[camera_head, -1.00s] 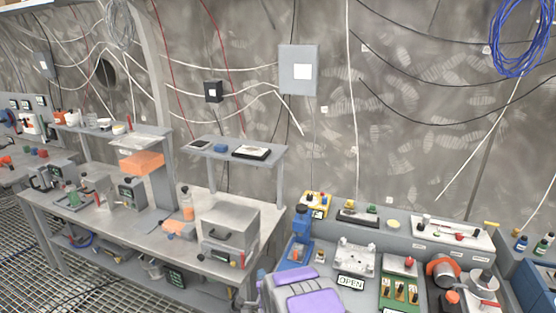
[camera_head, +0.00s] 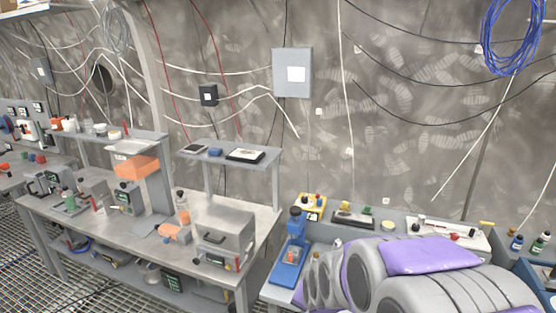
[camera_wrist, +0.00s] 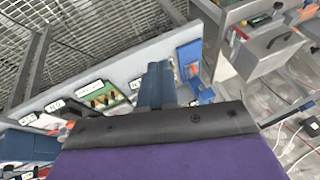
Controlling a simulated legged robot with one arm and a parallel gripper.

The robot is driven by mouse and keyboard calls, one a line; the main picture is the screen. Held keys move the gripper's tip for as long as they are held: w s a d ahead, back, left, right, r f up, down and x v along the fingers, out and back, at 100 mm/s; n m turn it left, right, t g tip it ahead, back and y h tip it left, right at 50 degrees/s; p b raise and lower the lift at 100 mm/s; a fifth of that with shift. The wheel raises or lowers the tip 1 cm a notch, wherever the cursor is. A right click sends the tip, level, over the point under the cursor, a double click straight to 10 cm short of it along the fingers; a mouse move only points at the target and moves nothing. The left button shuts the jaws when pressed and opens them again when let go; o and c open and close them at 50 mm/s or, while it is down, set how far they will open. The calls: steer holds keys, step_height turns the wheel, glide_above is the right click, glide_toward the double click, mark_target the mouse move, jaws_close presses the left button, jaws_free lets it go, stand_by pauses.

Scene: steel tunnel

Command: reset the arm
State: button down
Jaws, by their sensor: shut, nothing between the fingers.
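My arm (camera_head: 430,275), grey with purple pads, fills the lower right of the head view and lies across the right-hand workbench. Its fingers cannot be made out there. In the wrist view, my gripper (camera_wrist: 158,82) shows as blue-grey fingers beyond a dark band and a purple cover. The fingers are together with nothing between them. They point over the bench, towards a blue device (camera_wrist: 189,58) behind them. I cannot tell how far the fingertips are from it.
The blue device also stands at the bench's left end in the head view (camera_head: 290,255). A grey box with a handle (camera_head: 224,240) sits on the left bench (camera_head: 110,212). A small shelf (camera_head: 262,160) rises behind it. A grey wall box (camera_head: 292,73) and cables hang behind. Grating floor (camera_head: 40,270) shows left.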

steer(key=s+d+r+n+g, duration=0.1)
steer(key=s+d+r+g, duration=0.1)
steer(key=s, duration=0.8)
steer(key=s+d+r+n+g, duration=0.2)
steer(key=s, duration=0.9)
steer(key=s+d+r+n+g+h, duration=0.1)
steer(key=s+r+n+g, duration=0.1)
steer(key=s, duration=0.8)
steer(key=shift+s+d+r+g, duration=0.25)
steer(key=shift+d+r+g, duration=0.15)
steer(key=shift+r, duration=0.2)
steer(key=shift+d, duration=0.1)
steer(key=shift+d, duration=0.35)
steer(key=shift+a, duration=0.3)
